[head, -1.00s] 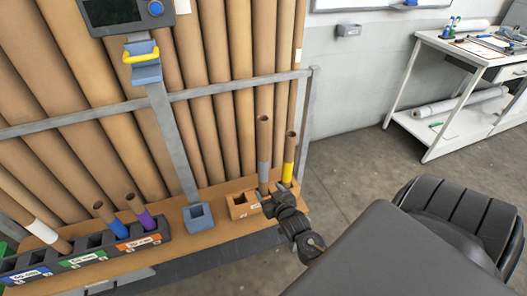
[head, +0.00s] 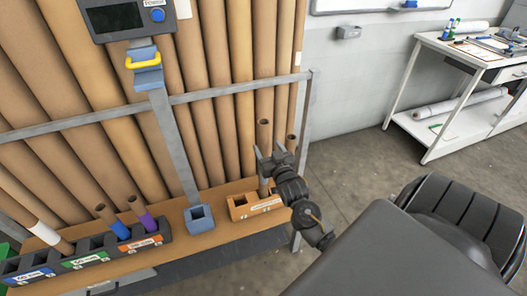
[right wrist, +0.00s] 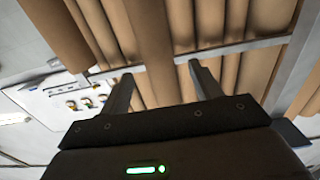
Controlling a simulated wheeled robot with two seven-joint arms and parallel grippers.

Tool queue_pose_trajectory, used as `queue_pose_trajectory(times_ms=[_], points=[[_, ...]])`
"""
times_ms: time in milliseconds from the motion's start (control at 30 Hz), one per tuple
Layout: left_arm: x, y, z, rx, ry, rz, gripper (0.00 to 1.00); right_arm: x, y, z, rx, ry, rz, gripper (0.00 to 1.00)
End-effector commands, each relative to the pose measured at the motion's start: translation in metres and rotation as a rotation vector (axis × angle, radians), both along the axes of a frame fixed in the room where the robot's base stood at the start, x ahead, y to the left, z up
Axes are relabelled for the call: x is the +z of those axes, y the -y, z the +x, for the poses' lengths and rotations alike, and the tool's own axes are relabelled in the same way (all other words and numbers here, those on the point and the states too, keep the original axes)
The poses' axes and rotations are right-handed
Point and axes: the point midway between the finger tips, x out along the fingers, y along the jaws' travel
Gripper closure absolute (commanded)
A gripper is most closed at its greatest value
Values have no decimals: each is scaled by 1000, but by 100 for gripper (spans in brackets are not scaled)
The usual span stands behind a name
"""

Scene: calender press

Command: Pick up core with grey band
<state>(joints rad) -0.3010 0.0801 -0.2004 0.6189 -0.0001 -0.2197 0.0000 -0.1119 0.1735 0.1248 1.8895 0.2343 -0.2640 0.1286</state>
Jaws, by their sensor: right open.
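The core with the grey band (head: 264,132) stands upright in the small wooden box (head: 238,208) at the right end of the shelf. Its top shows, but my right gripper hides its band in the head view. My right gripper (head: 270,153) is open, its fingers pointing up and toward the rack, overlapping the core's middle. In the right wrist view, a brown tube (right wrist: 152,42) runs between the open fingers (right wrist: 157,82); no band shows on it and I cannot tell which core it is. Nothing is visibly gripped. My left gripper is out of view.
A blue holder (head: 198,219) and a dark rack (head: 88,254) with several banded cores are to the left. Long tubes lean behind a grey rail (head: 222,89).

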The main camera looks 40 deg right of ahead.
Motion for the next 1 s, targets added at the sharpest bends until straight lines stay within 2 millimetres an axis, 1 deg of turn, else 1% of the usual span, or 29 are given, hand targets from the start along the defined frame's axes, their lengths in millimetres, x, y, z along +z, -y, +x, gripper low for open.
queue_pose_trajectory(times_ms=[67,133,267,400,500,700,767,1000], points=[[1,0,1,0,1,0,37,1,1,2,0,0,0,36],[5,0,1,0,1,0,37,3,3,8,0,1,-1,36],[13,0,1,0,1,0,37,6,11,28,1,1,-3,36],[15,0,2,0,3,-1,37,3,16,43,1,0,-1,36],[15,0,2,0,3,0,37,3,18,48,1,1,0,36],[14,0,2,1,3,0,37,2,18,48,1,0,0,36],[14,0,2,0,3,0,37,2,18,48,1,0,-1,43],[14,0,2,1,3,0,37,2,18,48,1,0,-1,74]])
